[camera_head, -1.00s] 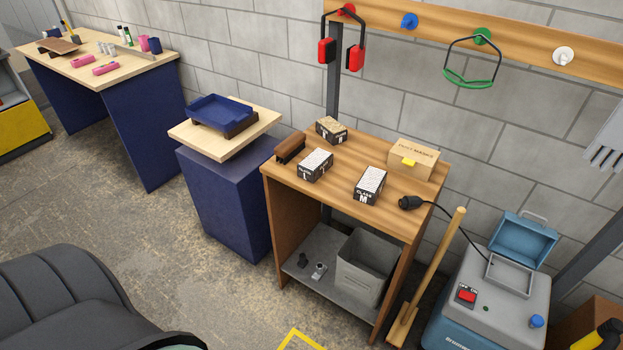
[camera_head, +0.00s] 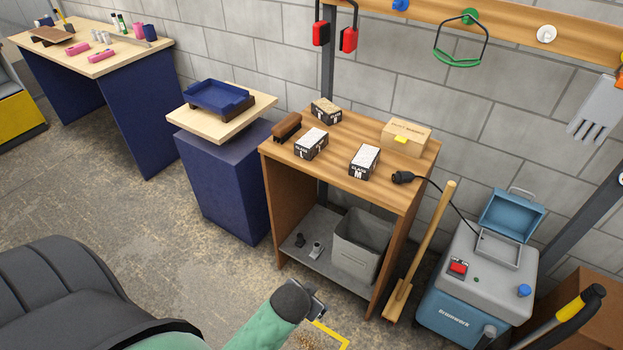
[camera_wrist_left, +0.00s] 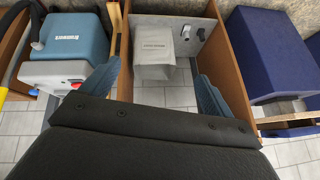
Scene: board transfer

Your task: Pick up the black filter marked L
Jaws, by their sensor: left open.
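Three black boxy filters with pale tops stand on the small wooden workbench (camera_head: 390,190). The front-left filter (camera_head: 311,144) has a white letter on its front that looks like L, though it is small. Another filter (camera_head: 364,162) reads CLASS M. A third filter (camera_head: 326,111), with a browner top, stands behind; its letter is unclear. My left gripper (camera_head: 317,304) is low in front of the bench, well below and apart from the filters. In the left wrist view its two blue fingers are spread and empty (camera_wrist_left: 157,70). My right gripper is out of view.
A brown brush (camera_head: 287,127) lies left of the front-left filter. A grey bin (camera_head: 360,244) sits on the lower shelf. A broom (camera_head: 425,250) leans by the blue-grey vacuum (camera_head: 480,270).

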